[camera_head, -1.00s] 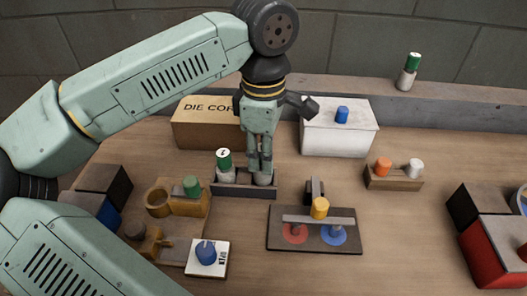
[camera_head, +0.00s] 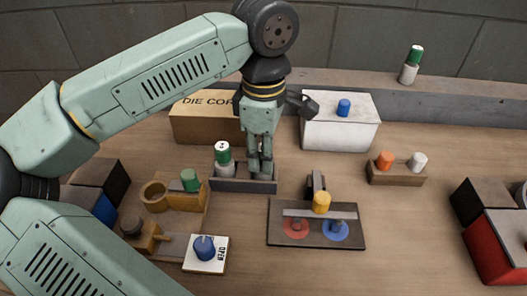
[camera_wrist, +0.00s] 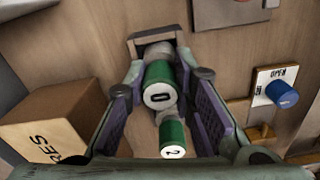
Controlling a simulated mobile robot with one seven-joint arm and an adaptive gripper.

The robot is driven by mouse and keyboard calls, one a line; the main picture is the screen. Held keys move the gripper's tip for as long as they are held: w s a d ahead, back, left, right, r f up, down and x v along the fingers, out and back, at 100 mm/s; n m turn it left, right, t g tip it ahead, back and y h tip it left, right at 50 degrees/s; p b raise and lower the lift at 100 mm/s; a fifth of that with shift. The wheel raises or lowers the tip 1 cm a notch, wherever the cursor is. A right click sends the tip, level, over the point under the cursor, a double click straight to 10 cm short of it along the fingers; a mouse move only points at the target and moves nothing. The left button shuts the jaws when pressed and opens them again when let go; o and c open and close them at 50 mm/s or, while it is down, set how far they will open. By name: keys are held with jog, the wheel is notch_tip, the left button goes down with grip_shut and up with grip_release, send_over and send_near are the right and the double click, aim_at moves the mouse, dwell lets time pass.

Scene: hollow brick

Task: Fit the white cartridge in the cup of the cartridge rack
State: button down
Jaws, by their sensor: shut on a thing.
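My gripper (camera_head: 261,168) points straight down at the right end of the dark cartridge rack (camera_head: 232,186). It is shut on a white cartridge with a green cap marked 0 (camera_wrist: 159,88), which the fingers mostly hide in the head view. In the wrist view the cartridge's pale lower end is at the rack's end frame (camera_wrist: 150,38); I cannot tell whether it is fully seated in a cup. A second white cartridge with a green cap marked 2 (camera_head: 224,160) stands upright in the rack's left part, beside the fingers. It also shows in the wrist view (camera_wrist: 172,136).
A similar green-capped cartridge (camera_head: 411,66) stands on the back ledge. A cardboard box (camera_head: 205,124) and a white box with a blue knob (camera_head: 340,135) stand behind the rack. A plate with a yellow knob (camera_head: 321,203) and an OPEN switch (camera_head: 205,250) are in front.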

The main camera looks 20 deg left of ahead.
jog(key=c, duration=1.3)
grip_release()
notch_tip(320, 180, up, 12)
jog(key=shift+r, duration=0.1)
